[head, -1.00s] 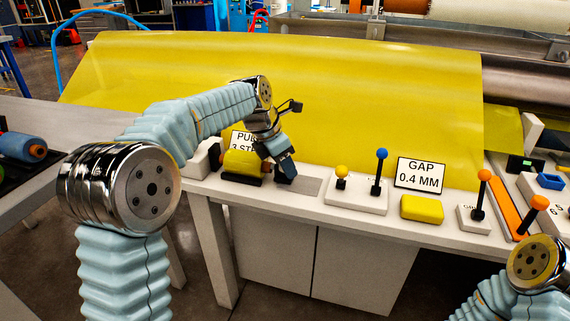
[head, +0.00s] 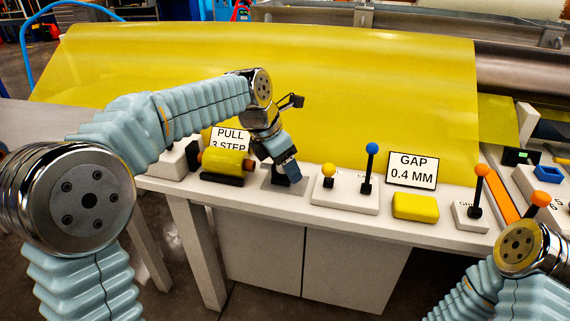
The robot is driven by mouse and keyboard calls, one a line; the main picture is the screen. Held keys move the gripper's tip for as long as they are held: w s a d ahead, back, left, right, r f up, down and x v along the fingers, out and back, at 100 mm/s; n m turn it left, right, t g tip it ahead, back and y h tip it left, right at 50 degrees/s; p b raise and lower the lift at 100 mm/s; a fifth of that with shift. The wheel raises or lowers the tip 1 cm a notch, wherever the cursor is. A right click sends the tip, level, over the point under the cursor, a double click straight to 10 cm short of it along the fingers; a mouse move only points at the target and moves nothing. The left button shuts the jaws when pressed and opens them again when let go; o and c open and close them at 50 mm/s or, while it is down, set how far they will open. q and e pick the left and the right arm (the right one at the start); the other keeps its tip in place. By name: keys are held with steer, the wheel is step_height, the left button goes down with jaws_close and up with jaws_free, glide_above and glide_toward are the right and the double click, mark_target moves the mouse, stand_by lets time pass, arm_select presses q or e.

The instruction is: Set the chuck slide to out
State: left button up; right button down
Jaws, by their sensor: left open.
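My left gripper (head: 286,178) points down at the table top, just right of a small yellow roll (head: 222,161) on a black stand and left of a white block. It is open and holds nothing that I can see; its fingertips are dark and partly hidden. A white block (head: 345,200) carries a short yellow knob (head: 328,170) and a tall blue-knobbed lever (head: 371,150). A small white block (head: 468,219) carries an orange-knobbed lever (head: 481,172); its label is too small to read. I cannot tell which of these is the chuck slide. My right gripper is out of view.
A large yellow sheet (head: 270,80) rises behind the table. A "GAP 0.4 MM" sign (head: 411,170) and a yellow block (head: 415,206) stand on the right, and a "PULL 3 STEP" sign (head: 231,138) on the left. An orange strip (head: 497,196) lies near the right end.

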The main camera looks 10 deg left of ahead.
arm_select(q)
steer(key=p+v, duration=0.2)
steer(key=v, duration=1.2)
steer(key=shift+f, duration=0.1)
